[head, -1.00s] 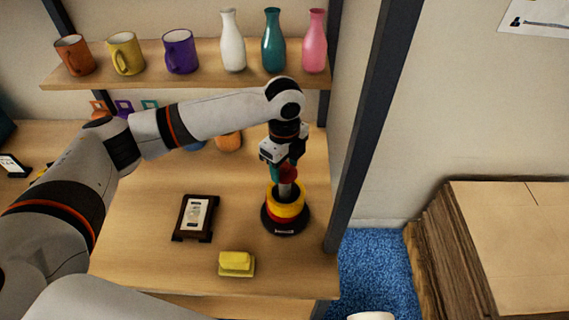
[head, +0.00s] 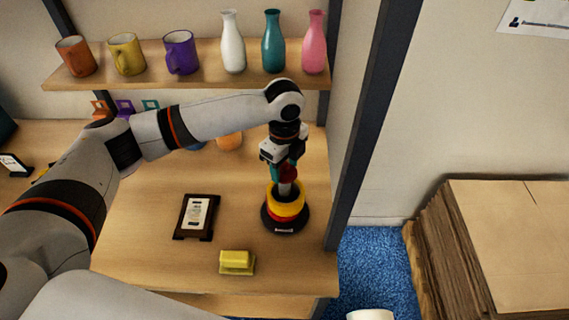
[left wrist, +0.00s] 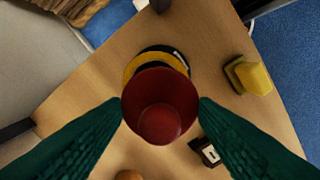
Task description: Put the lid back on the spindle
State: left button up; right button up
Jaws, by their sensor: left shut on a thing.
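The spindle (head: 288,212) stands upright on the shelf board, with a dark base, red and yellow rings and a grey post. My left gripper (head: 288,168) is above it, pointing down, shut on the red lid (head: 288,175). In the left wrist view the lid (left wrist: 160,92), a round disc with a knob, sits between the teal fingertips. It hides the post and most of the yellow ring (left wrist: 140,62) there. In the head view the lid is at the post's top; I cannot tell whether they touch. My right gripper is not in view.
A yellow block on a flat base (head: 237,262) and a dark framed stand (head: 196,217) lie left of the spindle. A dark shelf upright (head: 362,130) is close on the right. Mugs and vases (head: 232,45) stand on the upper shelf. Flat cartons (head: 500,240) are stacked at right.

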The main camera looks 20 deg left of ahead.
pick_arm(q)
jog(key=shift+f+p, duration=0.15)
jog(key=shift+p, duration=0.75)
dwell(0.8)
jog(key=o, duration=1)
jog(key=shift+o, duration=0.6)
jog(key=o, duration=0.4)
